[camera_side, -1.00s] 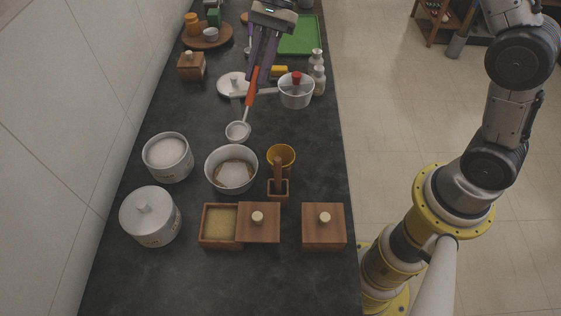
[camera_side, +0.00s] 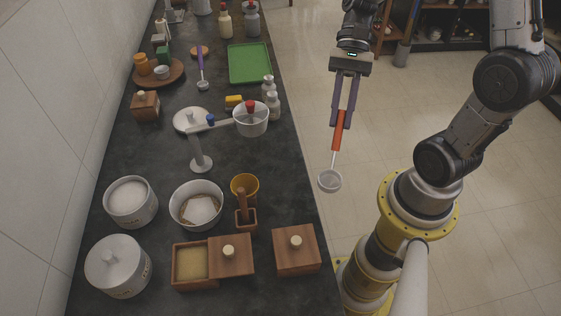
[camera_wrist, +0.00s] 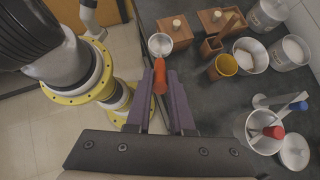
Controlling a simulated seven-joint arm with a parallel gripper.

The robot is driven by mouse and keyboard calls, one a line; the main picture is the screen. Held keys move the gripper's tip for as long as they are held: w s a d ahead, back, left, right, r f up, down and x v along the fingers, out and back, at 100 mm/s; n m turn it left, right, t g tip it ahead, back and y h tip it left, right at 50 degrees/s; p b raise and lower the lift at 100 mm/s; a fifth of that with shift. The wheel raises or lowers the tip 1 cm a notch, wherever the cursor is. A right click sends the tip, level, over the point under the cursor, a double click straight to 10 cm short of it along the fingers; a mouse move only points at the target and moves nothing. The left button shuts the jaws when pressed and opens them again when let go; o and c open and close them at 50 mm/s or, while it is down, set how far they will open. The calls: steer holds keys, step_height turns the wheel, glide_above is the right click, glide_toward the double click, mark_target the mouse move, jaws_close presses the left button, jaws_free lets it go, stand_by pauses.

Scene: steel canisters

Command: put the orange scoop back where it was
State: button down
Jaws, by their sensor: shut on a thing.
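The orange-handled scoop (camera_side: 331,180) hangs from my gripper (camera_side: 342,108), its pale round bowl lowest. In the side view it appears against the floor, right of the counter edge. My gripper is shut on the top of the orange handle. In the wrist view the handle (camera_wrist: 160,75) runs from between the fingers to the bowl. A purple-handled scoop (camera_side: 201,68) lies farther back. The frames do not show where the orange scoop was kept.
A pot (camera_side: 251,124) with a red piece above it stands by the stand. Nearer are an open bowl (camera_side: 182,218), canisters (camera_side: 117,271), an orange cup (camera_side: 243,183) and wooden boxes (camera_side: 297,259). A green tray (camera_side: 249,63) lies at the back.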

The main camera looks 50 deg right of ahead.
steer(key=shift+w+a+f, duration=0.15)
steer(key=shift+w+f, duration=1.9)
steer(key=shift+w+a+f, duration=0.15)
steer(key=shift+w+f, duration=1.9)
steer(key=shift+w, duration=0.05)
steer(key=shift+w+a+f, duration=0.15)
steer(key=shift+w+f, duration=1.9)
steer(key=c, duration=0.8)
jaws_free()
steer(key=shift+f, duration=0.15)
